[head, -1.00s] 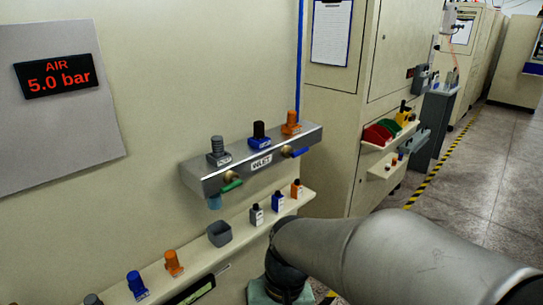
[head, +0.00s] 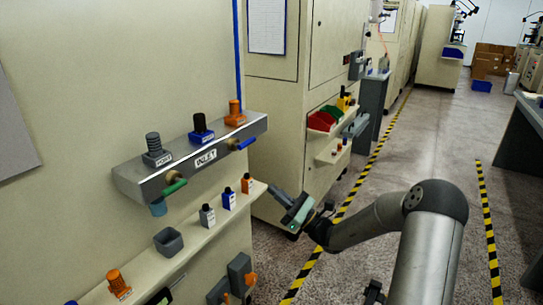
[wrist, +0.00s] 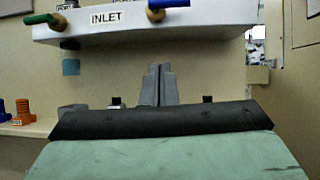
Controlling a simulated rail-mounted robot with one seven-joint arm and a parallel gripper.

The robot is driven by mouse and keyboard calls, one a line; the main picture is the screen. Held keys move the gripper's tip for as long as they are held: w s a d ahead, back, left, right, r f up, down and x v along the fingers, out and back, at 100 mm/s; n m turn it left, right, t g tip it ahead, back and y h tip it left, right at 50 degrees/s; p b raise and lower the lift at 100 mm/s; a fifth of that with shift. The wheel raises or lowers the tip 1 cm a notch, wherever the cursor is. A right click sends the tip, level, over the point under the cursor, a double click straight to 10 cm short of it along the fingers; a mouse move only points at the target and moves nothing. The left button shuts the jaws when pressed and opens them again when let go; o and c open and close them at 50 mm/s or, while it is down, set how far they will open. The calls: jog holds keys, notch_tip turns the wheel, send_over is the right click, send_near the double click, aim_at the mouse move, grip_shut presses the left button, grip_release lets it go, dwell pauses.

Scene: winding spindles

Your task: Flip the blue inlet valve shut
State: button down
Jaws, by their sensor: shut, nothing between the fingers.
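The blue valve handle (head: 246,143) sits on a brass stem at the right end of the grey manifold (head: 135,182), right of the INLET label (head: 206,158). It lies roughly level, along the manifold's front. In the wrist view the blue handle (wrist: 170,4) shows at the top edge, partly cut off, above the fingers. My gripper (head: 281,197) is below and to the right of the manifold, apart from the handle. In the wrist view the fingers of my gripper (wrist: 158,83) are together and empty, pointing toward the panel.
A green handle (head: 174,188) is on the manifold's left; it shows in the wrist view (wrist: 38,19).

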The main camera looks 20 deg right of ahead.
jog(key=shift+w+d+m+t+h, duration=0.25)
jog(key=shift+d+m+t, duration=0.25)
jog(key=shift+d, duration=0.15)
jog(key=shift+w+d+m+t+h, duration=0.1)
jog(key=shift+d+m+t+h, duration=0.15)
jog(key=shift+d+m+t, duration=0.25)
jog(key=s+d+r+p+x, duration=0.1)
jog(key=r+p+x, duration=0.1)
jog(key=x, duration=1)
jog(key=shift+w+r+p, duration=0.2)
jog(key=shift+r+p, duration=0.1)
jog(key=shift+p, duration=0.15)
jog(key=shift+a+n, duration=0.1)
jog(key=shift+n, duration=0.2)
jog(key=shift+w+r+n+g+y, duration=0.1)
jog(key=shift+n+g+y, duration=0.2)
jog(key=shift+n, duration=0.2)
